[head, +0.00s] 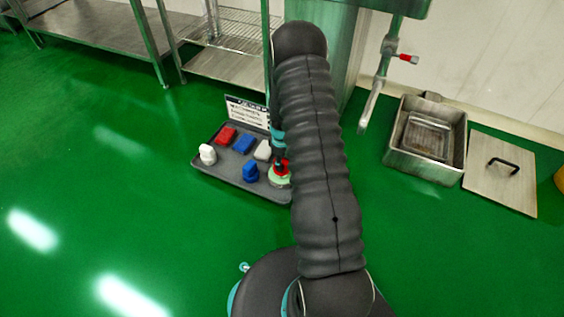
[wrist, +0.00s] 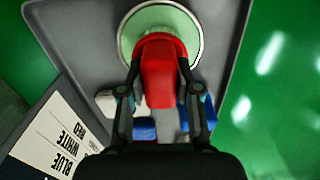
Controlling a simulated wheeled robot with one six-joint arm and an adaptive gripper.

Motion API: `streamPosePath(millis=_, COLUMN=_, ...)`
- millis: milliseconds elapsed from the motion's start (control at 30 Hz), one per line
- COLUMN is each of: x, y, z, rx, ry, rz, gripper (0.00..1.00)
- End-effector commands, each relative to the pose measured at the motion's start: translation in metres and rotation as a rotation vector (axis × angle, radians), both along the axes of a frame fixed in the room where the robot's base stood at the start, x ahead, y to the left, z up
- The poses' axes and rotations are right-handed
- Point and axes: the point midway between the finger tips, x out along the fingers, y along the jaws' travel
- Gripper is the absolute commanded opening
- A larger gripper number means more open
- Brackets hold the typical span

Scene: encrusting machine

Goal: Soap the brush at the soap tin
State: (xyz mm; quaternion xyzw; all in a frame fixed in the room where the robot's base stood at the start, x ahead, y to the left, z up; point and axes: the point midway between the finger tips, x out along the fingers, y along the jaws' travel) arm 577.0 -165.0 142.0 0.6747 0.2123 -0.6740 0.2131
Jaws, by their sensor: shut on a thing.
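My gripper (wrist: 159,92) is shut on a red brush (wrist: 160,68), with one finger on each side of it. The brush is over the near part of a round soap tin (wrist: 200,52) with a pale rim and light green soap inside. In the head view the tin (head: 279,180) is at the right front corner of a grey tray, with the held red brush (head: 282,166) right at its top. I cannot tell for sure whether the bristles touch the soap. My arm hides part of the gripper in the head view.
The grey tray (head: 222,176) also holds red, blue and white brushes, such as a blue one (head: 250,172) close left of the tin. A label card (head: 246,113) stands behind. A metal basin (head: 397,160) and a lid (head: 500,180) lie right. Green floor is clear front left.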

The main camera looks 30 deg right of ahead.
Motion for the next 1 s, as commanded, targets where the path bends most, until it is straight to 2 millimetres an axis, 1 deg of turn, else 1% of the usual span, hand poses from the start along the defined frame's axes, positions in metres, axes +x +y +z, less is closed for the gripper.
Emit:
streamPosePath(millis=467, x=0.000, y=0.000, z=0.000, rx=0.000, ry=0.000, rz=0.000, gripper=0.05)
streamPosePath(millis=567, x=0.000, y=0.000, z=0.004, rx=0.000, ry=0.000, rz=0.000, gripper=0.05)
streamPosePath(millis=1000, x=0.000, y=0.000, z=0.036, rx=0.000, ry=0.000, rz=0.000, gripper=0.05)
